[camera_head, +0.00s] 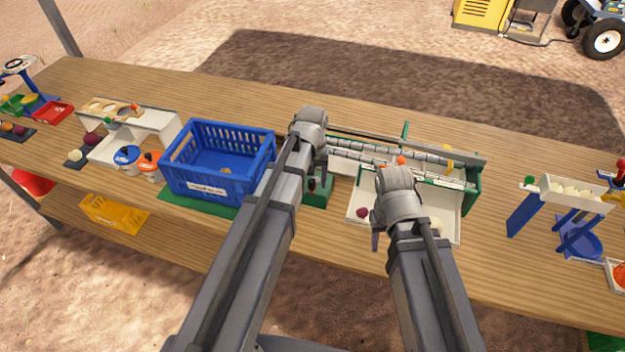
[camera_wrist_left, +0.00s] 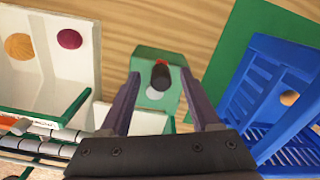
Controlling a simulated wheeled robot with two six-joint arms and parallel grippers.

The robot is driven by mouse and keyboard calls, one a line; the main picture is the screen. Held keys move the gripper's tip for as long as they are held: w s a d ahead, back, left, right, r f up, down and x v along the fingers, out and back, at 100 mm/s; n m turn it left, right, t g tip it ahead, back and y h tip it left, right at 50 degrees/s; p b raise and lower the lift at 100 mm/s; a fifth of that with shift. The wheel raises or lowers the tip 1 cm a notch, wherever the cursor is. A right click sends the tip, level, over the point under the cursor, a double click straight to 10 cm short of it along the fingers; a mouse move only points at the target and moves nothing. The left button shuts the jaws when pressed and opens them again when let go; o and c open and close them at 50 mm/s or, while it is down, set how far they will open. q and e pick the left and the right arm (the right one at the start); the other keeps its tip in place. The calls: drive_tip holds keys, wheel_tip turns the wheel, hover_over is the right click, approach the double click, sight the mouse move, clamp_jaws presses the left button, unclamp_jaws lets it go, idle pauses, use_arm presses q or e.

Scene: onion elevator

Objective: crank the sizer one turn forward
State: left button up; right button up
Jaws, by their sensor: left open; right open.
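The sizer, a long bed of grey rollers (camera_head: 365,153) in a green frame, stands right of centre; the left wrist view shows its rollers (camera_wrist_left: 35,130) at lower left. A dark upright crank knob (camera_wrist_left: 160,75) with a bit of red behind it shows over a green block (camera_wrist_left: 145,58). The block also shows in the head view (camera_head: 318,197), at the sizer's left end. My left gripper (camera_head: 318,180) is open above the block; in the wrist view its fingers (camera_wrist_left: 160,82) are on either side of the knob. Contact cannot be told. My right gripper (camera_head: 376,238) is over the white tray, its fingers mostly hidden.
A blue crate (camera_head: 190,185) on a green mat stands close left of the green block. A white tray (camera_head: 452,232) in front of the sizer holds a purple onion (camera_head: 362,212) and a yellowish one (camera_head: 437,225). A white chute (camera_head: 575,187) stands at right. The back table strip is clear.

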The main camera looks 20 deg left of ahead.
sight(312, 179)
idle(0.4)
use_arm(q)
wheel_tip(312, 179, up, 7)
drive_tip(key=p, duration=0.7)
drive_tip(key=s+d+m+y, duration=0.1)
drive_tip(key=s+d+m, duration=0.6)
drive_tip(key=s+d, duration=0.3)
drive_tip(key=s, duration=0.4)
drive_tip(key=shift+s+d, duration=0.2)
drive_tip(key=shift+s, duration=0.2)
